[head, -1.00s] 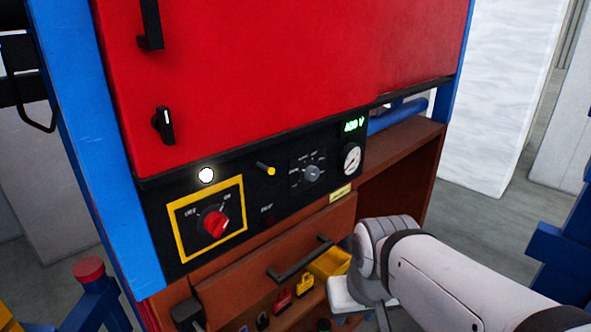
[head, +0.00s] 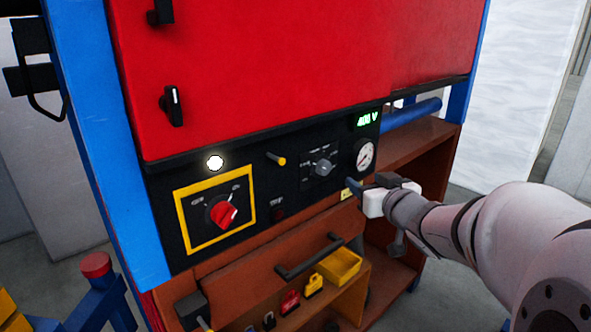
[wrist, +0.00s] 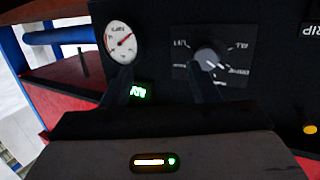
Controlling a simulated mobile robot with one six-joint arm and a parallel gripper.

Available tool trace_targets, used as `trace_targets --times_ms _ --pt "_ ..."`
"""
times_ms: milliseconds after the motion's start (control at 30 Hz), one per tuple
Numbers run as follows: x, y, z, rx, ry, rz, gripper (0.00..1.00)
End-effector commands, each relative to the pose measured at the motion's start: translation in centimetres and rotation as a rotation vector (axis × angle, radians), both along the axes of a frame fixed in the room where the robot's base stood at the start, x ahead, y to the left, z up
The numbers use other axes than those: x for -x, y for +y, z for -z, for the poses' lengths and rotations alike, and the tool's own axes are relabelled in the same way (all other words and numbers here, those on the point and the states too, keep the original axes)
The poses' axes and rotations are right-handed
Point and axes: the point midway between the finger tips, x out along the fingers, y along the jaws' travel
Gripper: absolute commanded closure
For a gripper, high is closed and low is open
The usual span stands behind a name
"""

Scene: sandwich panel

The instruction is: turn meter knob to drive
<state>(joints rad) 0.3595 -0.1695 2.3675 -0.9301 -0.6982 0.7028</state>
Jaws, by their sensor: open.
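The meter knob (head: 323,166) is a small grey rotary knob on a dark square plate with white position labels, on the black control panel. It also shows in the wrist view (wrist: 208,58), where the labels are too small and blurred to read surely. My gripper (head: 354,186) is just to the right of and slightly below the knob, in front of the panel. In the wrist view my gripper (wrist: 163,82) is open and empty, its two dark fingers apart. The knob is just beyond the tip of the right finger, not between the fingers.
A round white gauge (head: 364,155) and a green display (head: 367,120) are right of the knob. A yellow-tipped peg (head: 277,158) and a red rotary switch (head: 222,212) in a yellow frame are to its left. A drawer handle (head: 308,256) sticks out below.

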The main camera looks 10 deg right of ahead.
Motion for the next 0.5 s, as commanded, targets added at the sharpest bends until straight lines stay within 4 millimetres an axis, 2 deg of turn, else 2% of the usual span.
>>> trace_targets --times_ms 200,367,500 --pt "0.6 2.1 0.0 -0.113 -0.077 -0.262 0.45" --pt "1.1 3.0 -0.1 -0.153 -0.087 -0.349 0.45" --pt "0.1 3.9 -0.2 -0.16 -0.087 -0.364 0.45"
